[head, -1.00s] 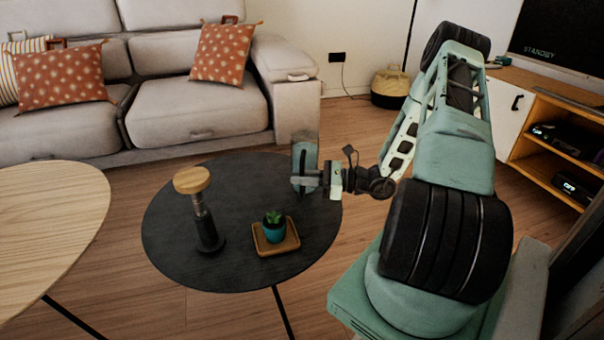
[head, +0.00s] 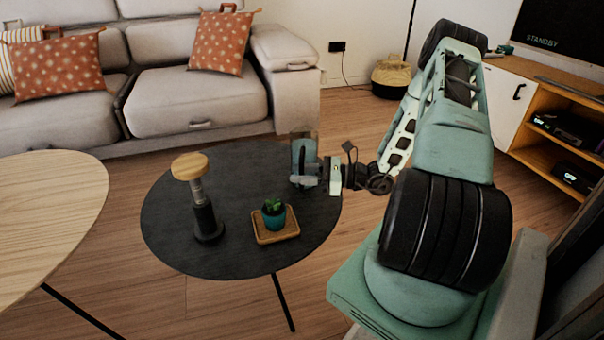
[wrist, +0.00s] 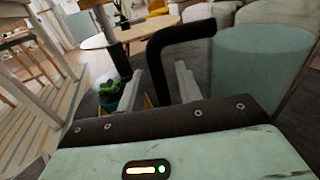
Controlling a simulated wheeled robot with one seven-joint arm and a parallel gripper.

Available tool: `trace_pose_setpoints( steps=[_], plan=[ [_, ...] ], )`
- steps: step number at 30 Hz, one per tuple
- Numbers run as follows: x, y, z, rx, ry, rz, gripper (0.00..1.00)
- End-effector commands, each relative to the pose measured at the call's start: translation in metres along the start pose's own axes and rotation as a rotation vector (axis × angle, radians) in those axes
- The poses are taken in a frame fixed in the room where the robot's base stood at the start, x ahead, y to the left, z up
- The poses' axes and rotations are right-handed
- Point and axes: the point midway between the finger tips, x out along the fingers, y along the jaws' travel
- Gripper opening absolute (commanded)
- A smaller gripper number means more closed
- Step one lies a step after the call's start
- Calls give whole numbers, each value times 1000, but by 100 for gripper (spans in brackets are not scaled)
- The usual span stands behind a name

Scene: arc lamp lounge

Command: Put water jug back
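The water jug (head: 303,152) stands upright at the back right of the dark round table (head: 250,165). It is teal with a clearer top. My gripper (head: 318,172) is at the jug's right side. In the wrist view, the jug (wrist: 258,60) fills the right, and its black angular handle (wrist: 185,32) reaches down between the fingers of my gripper (wrist: 158,80). Gaps show on both sides of the handle, so the fingers look open around it. The handle's lower end is hidden behind the gripper body.
A mill with a wooden top (head: 203,200) and a potted plant (head: 273,214) on a small wooden tray (head: 272,238) stand on the same table. A wooden table (head: 45,215) is at left, a sofa (head: 195,100) behind, and a TV cabinet (head: 540,150) at right.

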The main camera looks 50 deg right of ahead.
Motion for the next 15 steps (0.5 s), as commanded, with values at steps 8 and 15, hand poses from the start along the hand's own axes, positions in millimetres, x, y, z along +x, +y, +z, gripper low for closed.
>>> trace_pose_setpoints(
  steps=[8,15],
  plan=[
    [-33,-1,6,0,2,-5,35],
    [-84,-1,5,-1,1,-3,35]
  ],
)
